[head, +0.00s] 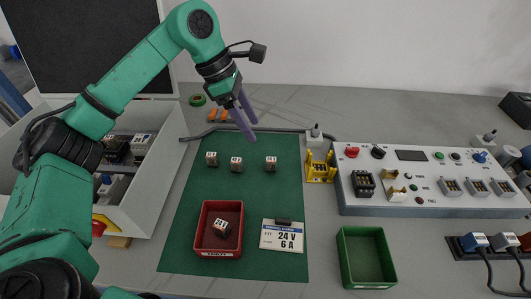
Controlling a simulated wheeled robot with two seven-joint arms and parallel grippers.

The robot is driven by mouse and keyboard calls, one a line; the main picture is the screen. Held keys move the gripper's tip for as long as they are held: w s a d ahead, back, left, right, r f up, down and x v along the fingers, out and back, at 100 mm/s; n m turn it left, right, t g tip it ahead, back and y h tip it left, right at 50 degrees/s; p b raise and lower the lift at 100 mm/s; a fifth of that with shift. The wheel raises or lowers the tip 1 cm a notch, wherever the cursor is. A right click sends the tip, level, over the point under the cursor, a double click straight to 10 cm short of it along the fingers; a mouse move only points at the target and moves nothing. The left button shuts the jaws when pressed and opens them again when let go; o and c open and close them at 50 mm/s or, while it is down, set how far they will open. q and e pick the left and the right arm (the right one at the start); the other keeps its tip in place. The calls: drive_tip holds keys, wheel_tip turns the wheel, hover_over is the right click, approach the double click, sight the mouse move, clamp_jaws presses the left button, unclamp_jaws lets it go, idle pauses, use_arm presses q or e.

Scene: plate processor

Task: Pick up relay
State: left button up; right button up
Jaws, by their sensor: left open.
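Three small dark relays with white tops stand in a row on the green mat (185,225): the left relay (211,158), the middle relay (236,164) and the right relay (271,163). Another relay (221,228), marked 24, lies in the red tray (205,247). A white card (282,236) reading "FIT 24 V 6 A" lies right of that tray. My left gripper (253,130) has purple fingers and is open and empty, above the mat's back edge, behind the row and apart from it. My right gripper is out of view.
A green bin (348,267) stands empty at the front right. A yellow fixture (320,168) is beside the mat, left of the grey control panel (435,206). A grey cabinet (150,195) with parts stands at the left. A cable runs behind the mat.

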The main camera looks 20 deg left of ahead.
use_arm(q)
hover_over(271, 159)
drive_tip(key=a, duration=0.2)
drive_tip(key=f, duration=0.3)
drive_tip(key=s+f, duration=0.1)
drive_tip(key=f, duration=0.1)
drive_tip(key=shift+d+f+p, duration=0.1)
drive_tip(key=shift+f+p, duration=0.15)
drive_tip(key=shift+p, duration=0.1)
drive_tip(key=p+x, duration=0.1)
drive_tip(key=x, duration=0.5)
drive_tip(key=shift+w+f, duration=0.2)
drive_tip(key=shift+f, duration=0.05)
clamp_jaws()
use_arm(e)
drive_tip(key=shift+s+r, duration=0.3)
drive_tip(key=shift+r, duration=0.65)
